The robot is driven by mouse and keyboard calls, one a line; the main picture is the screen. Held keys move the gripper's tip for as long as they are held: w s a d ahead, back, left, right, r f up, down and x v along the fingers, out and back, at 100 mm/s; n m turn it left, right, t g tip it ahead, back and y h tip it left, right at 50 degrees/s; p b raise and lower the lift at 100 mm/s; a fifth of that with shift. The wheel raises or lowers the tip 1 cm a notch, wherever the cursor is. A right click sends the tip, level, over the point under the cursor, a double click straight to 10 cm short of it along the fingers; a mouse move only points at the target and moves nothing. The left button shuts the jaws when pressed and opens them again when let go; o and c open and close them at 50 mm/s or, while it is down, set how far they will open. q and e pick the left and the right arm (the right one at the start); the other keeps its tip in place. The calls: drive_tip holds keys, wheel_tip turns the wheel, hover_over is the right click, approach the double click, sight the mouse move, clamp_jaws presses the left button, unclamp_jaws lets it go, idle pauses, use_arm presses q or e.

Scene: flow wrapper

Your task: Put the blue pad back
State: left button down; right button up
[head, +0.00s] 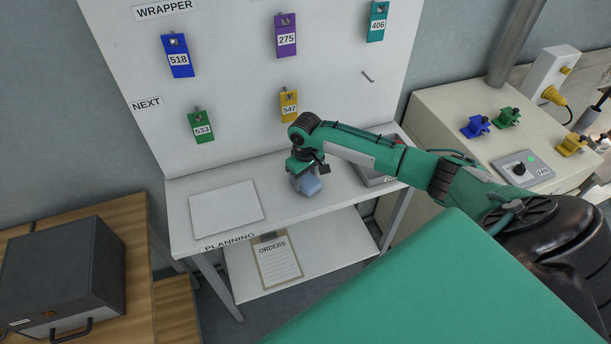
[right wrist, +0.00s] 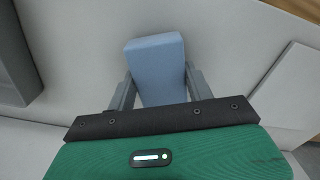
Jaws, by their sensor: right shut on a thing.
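The blue pad (head: 308,186) is a pale blue block at the planning table, under my right gripper (head: 302,178). In the right wrist view the blue pad (right wrist: 157,68) sits between the two grey fingers of my right gripper (right wrist: 158,88), which is shut on it. The pad's far end sticks out beyond the fingertips. I cannot tell whether the pad touches the white tabletop (head: 285,205). My left gripper is not in view.
A flat white panel (head: 226,208) lies on the table's left part. A grey tray (head: 372,176) stands on the right. Numbered tags, such as the yellow one (head: 289,106), hang on the board behind. An orders clipboard (head: 278,263) lies on the lower shelf.

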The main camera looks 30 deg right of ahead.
sight(305, 178)
drive_tip(key=shift+f, duration=0.15)
drive_tip(key=o, duration=0.9)
drive_tip(key=shift+f, duration=0.15)
wheel_tip(305, 178, up, 12)
drive_tip(key=b, duration=0.2)
drive_tip(key=shift+r+b, duration=0.2)
drive_tip(key=shift+b, duration=0.2)
